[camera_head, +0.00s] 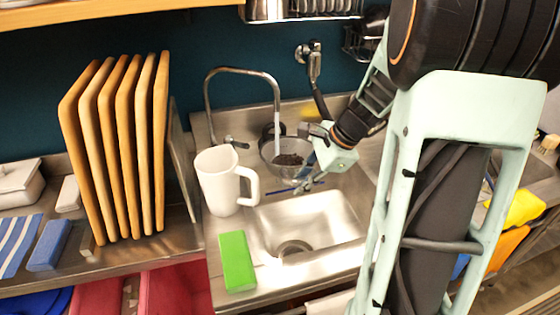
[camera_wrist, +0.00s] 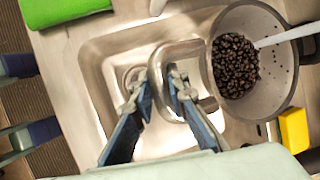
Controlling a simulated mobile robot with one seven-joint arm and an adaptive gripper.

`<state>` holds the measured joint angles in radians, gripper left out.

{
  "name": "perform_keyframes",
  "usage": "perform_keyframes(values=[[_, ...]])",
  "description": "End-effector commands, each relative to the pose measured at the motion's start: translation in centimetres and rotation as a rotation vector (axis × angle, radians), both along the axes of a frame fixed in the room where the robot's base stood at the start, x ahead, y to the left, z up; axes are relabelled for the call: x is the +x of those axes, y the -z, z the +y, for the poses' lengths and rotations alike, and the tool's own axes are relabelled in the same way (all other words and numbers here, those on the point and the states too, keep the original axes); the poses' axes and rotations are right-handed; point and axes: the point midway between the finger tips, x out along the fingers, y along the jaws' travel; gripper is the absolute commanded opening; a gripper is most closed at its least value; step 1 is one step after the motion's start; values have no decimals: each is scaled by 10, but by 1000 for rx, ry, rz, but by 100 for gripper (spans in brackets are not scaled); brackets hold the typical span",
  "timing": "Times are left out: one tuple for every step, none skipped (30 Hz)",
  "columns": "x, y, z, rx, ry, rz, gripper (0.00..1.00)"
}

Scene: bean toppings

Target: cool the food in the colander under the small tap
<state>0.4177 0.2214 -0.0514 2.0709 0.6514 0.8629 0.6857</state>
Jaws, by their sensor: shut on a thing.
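The colander (camera_head: 268,160) is a clear bowl at the back of the sink, below the end of the small tap's thin curved spout (camera_head: 243,70). Dark beans (camera_head: 289,160) lie in it; they also show in the wrist view (camera_wrist: 236,66). My gripper (camera_wrist: 162,90) is shut on the colander's metal loop handle (camera_wrist: 190,50), left of the bowl in the wrist view. In the head view my gripper (camera_head: 311,160) is at the bowl's right side. A pale narrow bar (camera_wrist: 288,36) reaches over the beans; I cannot tell whether it is water.
A white jug (camera_head: 219,183) stands at the sink's left edge, with a green block (camera_head: 237,262) in front. The sink basin (camera_head: 315,222) is empty. Wooden boards (camera_head: 115,150) stand at left. A yellow block (camera_wrist: 294,129) is near the colander. A hose tap (camera_head: 314,65) hangs behind.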

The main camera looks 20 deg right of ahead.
Motion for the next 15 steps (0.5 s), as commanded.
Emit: perform_keyframes(values=[[-4, 0, -2, -1, 1, -3, 0], [-6, -1, -2, -1, 1, -3, 0], [-10, -1, -3, -1, 1, -3, 0], [-12, -1, -4, -1, 1, -3, 0], [-15, 0, -5, -1, 1, -3, 0], [-18, 0, -6, -1, 1, -3, 0], [-21, -1, -6, -1, 0, -3, 0], [-24, -1, -7, -1, 1, -3, 0], [-27, -1, -8, -1, 1, -3, 0], [-30, -1, -9, -1, 2, -2, 0], [-32, -1, -10, -1, 2, -2, 0], [-36, -1, -11, -1, 2, -2, 0], [-38, -1, -11, -1, 1, -2, 0], [-41, -1, -12, -1, 1, -2, 0], [-43, -1, -12, -1, 0, -3, 0]])
